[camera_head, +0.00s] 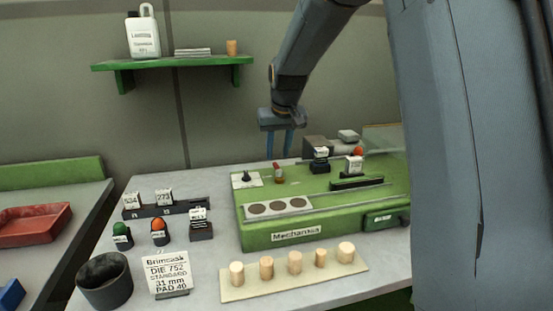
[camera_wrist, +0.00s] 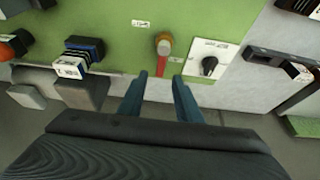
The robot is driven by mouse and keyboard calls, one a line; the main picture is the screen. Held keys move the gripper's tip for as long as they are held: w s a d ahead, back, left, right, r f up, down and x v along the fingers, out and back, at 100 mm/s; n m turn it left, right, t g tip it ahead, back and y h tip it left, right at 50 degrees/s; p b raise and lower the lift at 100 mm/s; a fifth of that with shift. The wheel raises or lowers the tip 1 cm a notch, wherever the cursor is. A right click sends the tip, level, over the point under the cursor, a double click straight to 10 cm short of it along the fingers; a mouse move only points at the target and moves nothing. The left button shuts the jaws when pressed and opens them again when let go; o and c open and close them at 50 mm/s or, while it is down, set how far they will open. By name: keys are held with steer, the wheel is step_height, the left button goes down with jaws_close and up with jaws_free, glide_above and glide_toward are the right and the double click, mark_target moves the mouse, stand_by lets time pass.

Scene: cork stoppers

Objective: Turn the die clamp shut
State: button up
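The green machine (camera_head: 330,212) has a short lever with a red end (camera_head: 279,172) and a black knob on a white plate (camera_head: 246,178) near its back left. No readable label shows which of these is the die clamp. My gripper (camera_head: 279,156) is open and empty, pointing down above the lever. In the wrist view, the lever (camera_wrist: 163,48) lies just beyond the gap between my fingertips (camera_wrist: 159,80). The black knob (camera_wrist: 208,66) is to the right of it. Whether the fingers touch the lever cannot be told, but nothing is held.
Black blocks with white labels (camera_head: 320,160) stand on the machine's back right. Several corks (camera_head: 295,262) stand on a board in front. A die card (camera_head: 168,273), a dark cup (camera_head: 104,281) and a labelled rack (camera_head: 168,209) are at left. A green shelf (camera_head: 175,63) hangs on the wall.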

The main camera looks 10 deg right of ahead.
mark_target(276, 164)
steer(key=shift+x, duration=2)
jaws_close()
